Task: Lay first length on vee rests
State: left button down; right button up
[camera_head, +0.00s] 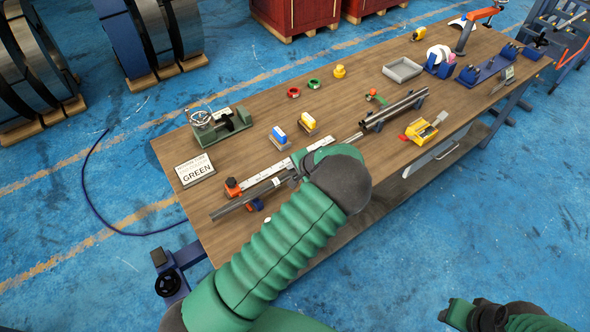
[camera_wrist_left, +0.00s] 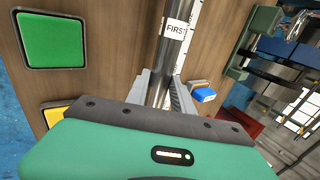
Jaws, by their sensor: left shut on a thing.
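A grey metal tube (camera_head: 250,198) lies slantwise over the near left part of the table, beside the white ruler strip (camera_head: 265,173). In the left wrist view the tube (camera_wrist_left: 177,48) carries a white "FIRST" label. My left gripper (camera_wrist_left: 164,92) is shut on it, with one finger on each side. In the head view my left forearm hides most of the grip.
More tubes (camera_head: 394,109) lie on a rack at the table's middle. Blue blocks on a plate (camera_head: 487,69) stand at the right end.

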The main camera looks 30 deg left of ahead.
pick_arm(q)
jog(key=shift+w+a+f, duration=0.15)
jog(key=shift+a+f, duration=0.05)
jog(key=shift+f, duration=0.35)
jog(key=shift+a, duration=0.15)
pick_arm(e)
jog(key=shift+a+f, duration=0.3)
jog(key=shift+a, duration=0.1)
pick_arm(q)
jog(key=shift+d+f+b, duration=0.2)
jog(key=shift+f+b, duration=0.05)
jog(key=shift+b, duration=0.1)
pick_arm(e)
jog(key=shift+d+f, duration=0.25)
pick_arm(q)
jog(key=shift+f, duration=0.3)
pick_arm(e)
jog(key=shift+a+f, duration=0.1)
jog(key=shift+f, duration=0.1)
pick_arm(q)
jog(key=shift+a, duration=0.1)
jog(key=c, duration=1.3)
grip_release()
jog(key=shift+o, duration=1.4)
jog(key=shift+r, duration=0.1)
pick_arm(e)
jog(key=shift+r, duration=0.1)
